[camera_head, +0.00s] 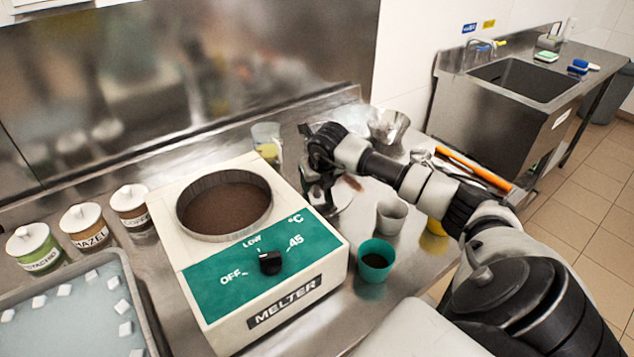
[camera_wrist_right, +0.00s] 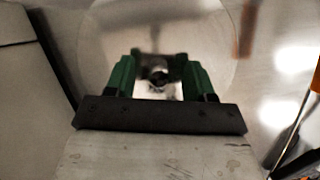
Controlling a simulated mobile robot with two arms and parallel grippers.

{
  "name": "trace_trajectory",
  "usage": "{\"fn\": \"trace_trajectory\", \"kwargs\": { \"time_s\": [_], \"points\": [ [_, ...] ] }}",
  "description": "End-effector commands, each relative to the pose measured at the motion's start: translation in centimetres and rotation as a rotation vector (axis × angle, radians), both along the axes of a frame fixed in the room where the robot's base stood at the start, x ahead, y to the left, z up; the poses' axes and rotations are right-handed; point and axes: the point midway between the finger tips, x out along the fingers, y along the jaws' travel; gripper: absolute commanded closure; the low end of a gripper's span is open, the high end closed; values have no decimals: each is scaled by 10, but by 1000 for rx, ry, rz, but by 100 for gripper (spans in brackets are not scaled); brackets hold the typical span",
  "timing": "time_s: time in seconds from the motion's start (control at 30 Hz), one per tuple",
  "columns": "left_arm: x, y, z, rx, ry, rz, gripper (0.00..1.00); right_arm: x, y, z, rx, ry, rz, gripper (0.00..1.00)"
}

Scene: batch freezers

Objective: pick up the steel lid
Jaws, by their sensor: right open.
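The steel lid (camera_wrist_right: 105,35) is a round, shiny disc lying flat, with a dark knob at its middle. In the head view a part of the lid (camera_head: 343,200) shows on the steel counter just right of the melter. My right gripper (camera_head: 322,203) points down over the lid. In the right wrist view its green-padded fingers (camera_wrist_right: 158,78) are apart, one on each side of the knob. I cannot tell whether they touch it. The arm and gripper hide much of the lid in the head view. My left gripper is not in view.
The white melter (camera_head: 270,315) with its brown-filled pan stands close left of the gripper. A green cup (camera_head: 376,254), a grey cup (camera_head: 391,215), a clear jug (camera_head: 266,140) and a metal bowl (camera_head: 388,124) stand around. Labelled jars (camera_head: 35,248) and a tray (camera_head: 140,300) are left.

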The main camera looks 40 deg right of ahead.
Motion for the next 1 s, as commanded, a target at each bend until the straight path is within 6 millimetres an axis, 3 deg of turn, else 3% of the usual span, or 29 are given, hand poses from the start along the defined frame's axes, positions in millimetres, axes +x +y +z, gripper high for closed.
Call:
{"fn": "trace_trajectory", "kwargs": {
  "time_s": [0.07, 0.4, 0.77, 1.0],
  "points": [
    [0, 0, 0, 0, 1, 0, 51, 0, 0, 0, 0, 0, 0, 49],
    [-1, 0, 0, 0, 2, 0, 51, 0, 0, 1, 0, 0, 0, 100],
    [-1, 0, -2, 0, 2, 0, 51, 1, 0, 5, 1, -4, 0, 100],
    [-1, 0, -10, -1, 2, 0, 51, 1, 0, 34, 0, -7, 0, 100]
  ]
}}
